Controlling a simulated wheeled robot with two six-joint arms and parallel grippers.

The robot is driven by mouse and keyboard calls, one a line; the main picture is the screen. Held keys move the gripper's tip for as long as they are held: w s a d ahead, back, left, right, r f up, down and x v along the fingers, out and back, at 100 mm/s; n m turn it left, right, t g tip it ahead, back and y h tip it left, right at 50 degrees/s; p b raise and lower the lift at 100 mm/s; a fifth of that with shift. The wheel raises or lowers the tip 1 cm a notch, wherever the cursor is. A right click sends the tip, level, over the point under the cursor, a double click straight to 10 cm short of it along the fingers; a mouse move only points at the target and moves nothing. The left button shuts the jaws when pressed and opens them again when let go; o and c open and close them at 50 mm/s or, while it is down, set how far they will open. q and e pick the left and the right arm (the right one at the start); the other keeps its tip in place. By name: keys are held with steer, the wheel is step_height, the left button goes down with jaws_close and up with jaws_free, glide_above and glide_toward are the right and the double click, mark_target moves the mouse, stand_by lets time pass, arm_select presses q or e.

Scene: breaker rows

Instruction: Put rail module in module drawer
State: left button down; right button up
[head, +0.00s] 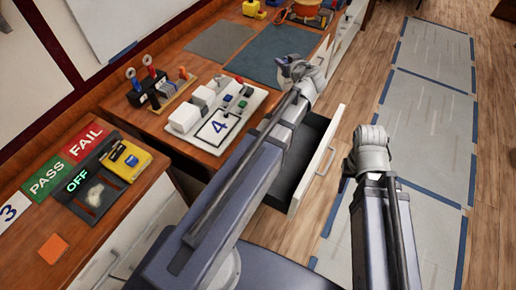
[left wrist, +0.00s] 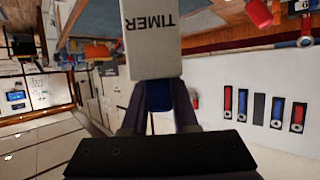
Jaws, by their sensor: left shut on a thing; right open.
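A grey block marked TIMER (left wrist: 152,40), the rail module, is held between the fingers of my left gripper (left wrist: 160,98) in the left wrist view. In the head view my left gripper (head: 290,66) is above the bench edge, beyond the open drawer; the block cannot be made out clearly there. The module drawer (head: 318,166) stands pulled out from the bench, with a white front and a dark inside; my left arm covers part of it. My right gripper (head: 370,136) is open, over the floor to the right of the drawer; its fingers are mostly hidden.
A white board marked 4 (head: 218,127) with modules and buttons lies on the bench. A tool rack (head: 150,84) stands behind it. A nearer table holds PASS, FAIL and OFF labels and a yellow device (head: 127,160). The floor at the right is clear.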

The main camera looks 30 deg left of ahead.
arm_select(q)
steer(key=w+d+f+m+t+h+b, duration=0.1)
steer(key=w+d+f+b, duration=0.1)
steer(key=f+b, duration=0.6)
steer(key=w+d+f+m+t+h+b, duration=0.1)
steer(key=w+f+b, duration=0.3)
steer(key=f+b, duration=0.5)
steer(key=w+d+f+m+t+h+b, duration=0.1)
steer(key=w+d+f+m+h+b, duration=0.1)
steer(key=f+b, duration=0.7)
steer(key=shift+w+d+m+h, duration=0.4)
steer(key=shift+d+m, duration=0.1)
steer(key=shift+d, duration=0.05)
steer(key=shift+f, duration=0.1)
step_height(320, 180, down, 10)
steer(key=b, duration=1)
steer(key=shift+f, duration=0.1)
steer(key=c, duration=0.7)
jaws_free()
